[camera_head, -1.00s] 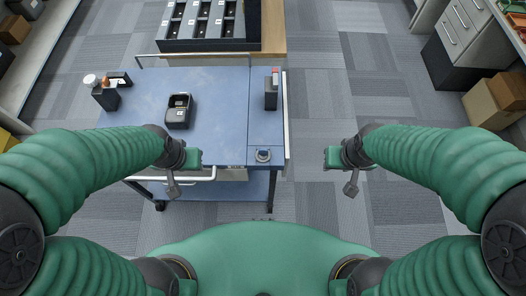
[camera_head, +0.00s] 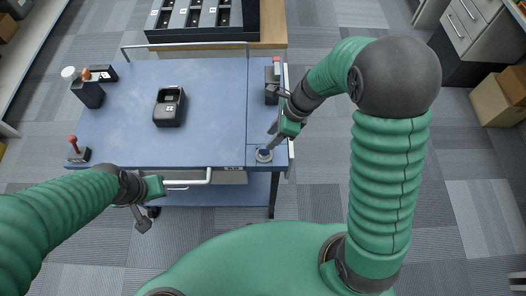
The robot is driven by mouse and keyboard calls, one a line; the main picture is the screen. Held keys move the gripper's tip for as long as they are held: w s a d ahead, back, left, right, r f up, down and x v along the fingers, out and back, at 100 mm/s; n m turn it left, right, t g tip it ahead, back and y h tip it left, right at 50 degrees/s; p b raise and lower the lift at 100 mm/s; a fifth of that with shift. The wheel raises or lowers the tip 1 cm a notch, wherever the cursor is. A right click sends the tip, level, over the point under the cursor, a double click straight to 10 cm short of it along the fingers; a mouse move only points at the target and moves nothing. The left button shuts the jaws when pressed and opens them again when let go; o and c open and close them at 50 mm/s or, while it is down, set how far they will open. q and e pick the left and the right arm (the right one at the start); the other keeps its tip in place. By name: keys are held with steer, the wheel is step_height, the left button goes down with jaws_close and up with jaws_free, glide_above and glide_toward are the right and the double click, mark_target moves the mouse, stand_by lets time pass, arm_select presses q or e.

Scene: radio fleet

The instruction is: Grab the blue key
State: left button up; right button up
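A small round dark-rimmed fixture with a blue centre (camera_head: 264,155), seemingly the blue key, sits at the near right corner of the blue cart top (camera_head: 210,120). My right gripper (camera_head: 272,128) hangs just above and slightly to the right of it, apart from it as far as I can see. Its fingers are small and partly hidden by the green hand, so their opening is unclear. My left gripper (camera_head: 142,221) is low at the left, in front of the cart's near edge, holding nothing visible; its opening is unclear too.
A black box (camera_head: 170,106) stands mid-cart. A dark upright device with a red top (camera_head: 272,82) is close to my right wrist. A red-knobbed lever (camera_head: 77,151) and a black holder (camera_head: 88,93) are at left. A black slotted rack (camera_head: 203,18) is behind.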

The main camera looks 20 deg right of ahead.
mark_target(264, 153)
steer(key=x, duration=0.2)
steer(key=b+x, duration=0.1)
steer(key=x, duration=0.1)
steer(key=s+x, duration=0.1)
steer(key=x, duration=0.1)
steer(key=shift+a+f, duration=0.1)
steer(key=shift+f, duration=0.15)
steer(key=shift+w+a+f, duration=0.2)
steer(key=shift+w+f, duration=0.05)
steer(key=shift+f, duration=0.15)
steer(key=shift+s, duration=0.1)
jaws_close()
steer(key=shift+r, duration=0.1)
